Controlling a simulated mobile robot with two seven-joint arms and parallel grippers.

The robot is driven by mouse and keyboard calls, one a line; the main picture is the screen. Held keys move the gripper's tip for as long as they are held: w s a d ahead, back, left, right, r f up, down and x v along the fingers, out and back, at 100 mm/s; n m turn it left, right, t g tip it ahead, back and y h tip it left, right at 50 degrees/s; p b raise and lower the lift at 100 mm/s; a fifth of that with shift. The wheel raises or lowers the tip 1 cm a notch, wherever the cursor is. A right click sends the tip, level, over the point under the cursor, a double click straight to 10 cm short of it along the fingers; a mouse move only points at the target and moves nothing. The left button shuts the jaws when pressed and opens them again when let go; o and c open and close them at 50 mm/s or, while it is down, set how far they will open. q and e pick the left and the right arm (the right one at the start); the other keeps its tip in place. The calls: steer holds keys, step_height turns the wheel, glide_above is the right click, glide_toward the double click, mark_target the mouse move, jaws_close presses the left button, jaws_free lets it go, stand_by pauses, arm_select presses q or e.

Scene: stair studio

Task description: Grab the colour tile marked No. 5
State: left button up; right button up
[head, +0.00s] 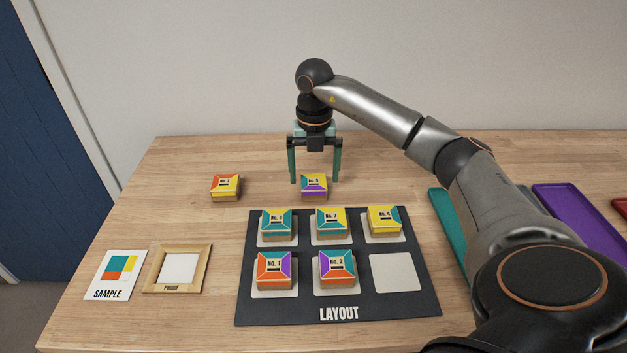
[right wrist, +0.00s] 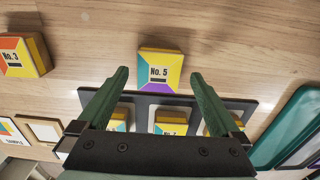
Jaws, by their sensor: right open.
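The colour tile marked No. 5 (head: 314,187) sits on the wooden table just behind the dark layout board. My left gripper is in neither view.
Tile No. 3 (head: 226,187) stands to the left. The layout board (head: 411,305) holds several tiles and one empty pale square (head: 397,272). A sample card (head: 113,275) and a wooden frame (head: 152,281) lie front left. Teal (head: 447,224) and purple (head: 571,209) trays lie right.

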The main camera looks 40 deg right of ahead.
steer(key=shift+f, duration=1.45)
steer(key=shift+a, duration=0.1)
steer(key=shift+c, duration=0.4)
steer(key=c, duration=1.3)
steer(key=shift+r, duration=0.1)
